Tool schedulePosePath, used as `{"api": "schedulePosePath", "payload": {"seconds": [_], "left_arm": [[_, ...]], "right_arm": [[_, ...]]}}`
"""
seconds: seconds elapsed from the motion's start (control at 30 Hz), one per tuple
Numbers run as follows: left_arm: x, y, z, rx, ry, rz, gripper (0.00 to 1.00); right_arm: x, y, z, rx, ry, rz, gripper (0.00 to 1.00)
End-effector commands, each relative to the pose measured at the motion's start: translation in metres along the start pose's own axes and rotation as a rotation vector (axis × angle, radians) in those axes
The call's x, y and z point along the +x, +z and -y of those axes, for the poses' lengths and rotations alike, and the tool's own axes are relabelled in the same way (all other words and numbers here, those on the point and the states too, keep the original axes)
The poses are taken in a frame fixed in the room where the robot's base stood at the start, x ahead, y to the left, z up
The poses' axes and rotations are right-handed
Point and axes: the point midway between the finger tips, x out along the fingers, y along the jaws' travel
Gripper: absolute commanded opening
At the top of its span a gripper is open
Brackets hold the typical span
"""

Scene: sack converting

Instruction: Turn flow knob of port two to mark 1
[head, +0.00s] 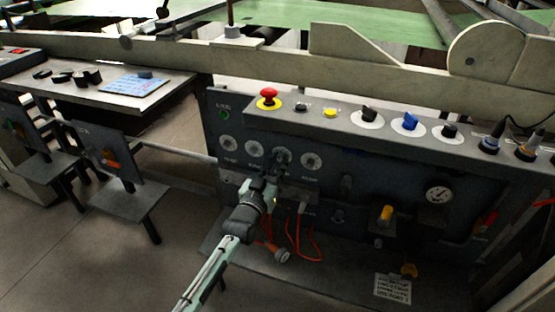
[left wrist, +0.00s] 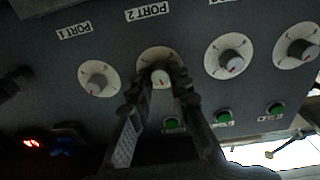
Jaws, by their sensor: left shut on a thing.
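The flow knob of port two (left wrist: 160,72) is a pale round knob on a white dial, under the label PORT 2 (left wrist: 148,12) in the left wrist view. My left gripper (left wrist: 164,84) is shut on this knob, one finger on each side. A small red pointer shows on the knob's face, but the dial marks are too small to read. In the head view my left gripper (head: 281,163) reaches the front panel and covers most of that knob. My right gripper is not in view.
The port 1 knob (left wrist: 97,82) and another knob (left wrist: 230,64) flank the held one closely. Green buttons (left wrist: 223,116) sit near the fingers. The red emergency button (head: 268,94) is on the ledge above. Orange cables (head: 303,240) hang below.

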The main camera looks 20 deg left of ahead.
Motion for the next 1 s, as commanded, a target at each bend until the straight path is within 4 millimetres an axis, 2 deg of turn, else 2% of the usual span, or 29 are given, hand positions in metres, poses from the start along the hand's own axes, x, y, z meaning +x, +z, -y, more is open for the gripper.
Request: {"api": "schedulePosePath", "payload": {"seconds": [0.5, 1.0], "left_arm": [[0.000, 0.000, 0.000, -0.422, -0.020, -0.013, 0.00], [0.000, 0.000, 0.000, -0.571, -0.026, -0.018, 0.00]], "right_arm": [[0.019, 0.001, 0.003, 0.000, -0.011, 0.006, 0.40], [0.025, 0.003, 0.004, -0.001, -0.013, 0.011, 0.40]]}}
